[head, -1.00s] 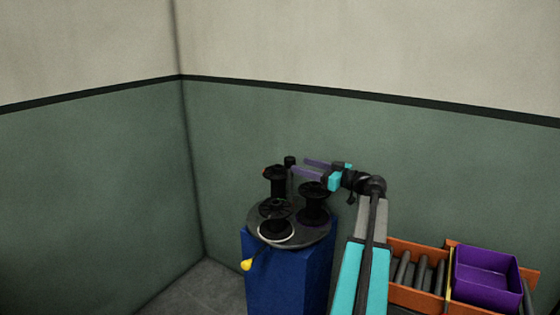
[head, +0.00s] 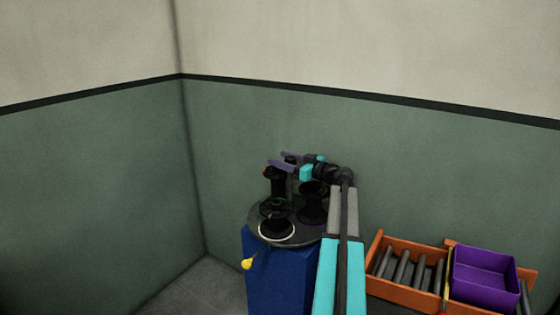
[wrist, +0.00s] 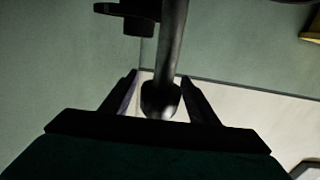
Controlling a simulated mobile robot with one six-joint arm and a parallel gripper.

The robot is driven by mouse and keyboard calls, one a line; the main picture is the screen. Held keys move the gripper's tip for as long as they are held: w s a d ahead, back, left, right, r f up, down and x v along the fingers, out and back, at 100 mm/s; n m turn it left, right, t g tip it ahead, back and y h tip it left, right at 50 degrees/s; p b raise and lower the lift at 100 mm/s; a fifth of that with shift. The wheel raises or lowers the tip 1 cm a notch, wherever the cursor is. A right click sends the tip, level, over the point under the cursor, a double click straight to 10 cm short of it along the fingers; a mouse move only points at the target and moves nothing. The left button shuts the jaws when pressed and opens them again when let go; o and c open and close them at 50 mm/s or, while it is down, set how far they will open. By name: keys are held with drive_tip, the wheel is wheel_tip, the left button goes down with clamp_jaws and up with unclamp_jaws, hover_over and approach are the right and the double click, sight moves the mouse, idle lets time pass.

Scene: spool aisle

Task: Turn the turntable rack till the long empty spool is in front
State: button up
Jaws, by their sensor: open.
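The turntable rack is a grey round plate (head: 258,228) on a blue pedestal (head: 278,278). It bears black spools: one at the front (head: 273,210) beside a white ring, one at the right (head: 312,205) partly behind my arm, and a taller-looking one at the back left (head: 278,185). I cannot tell surely which is the long empty one. My gripper (head: 286,161) is open over the rear of the rack. In the wrist view its fingers (wrist: 160,95) stand on either side of a dark post with a rounded knob (wrist: 161,99); contact is unclear.
A yellow ball (head: 247,264) sticks out at the rack's front left. Orange trays (head: 400,294) with grey rollers and a purple bin (head: 484,280) stand at the right. Green walls meet in a corner behind; the floor at left is clear.

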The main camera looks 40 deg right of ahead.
clamp_jaws()
drive_tip(key=shift+a+f, duration=0.1)
drive_tip(key=shift+a, duration=0.05)
idle(0.4)
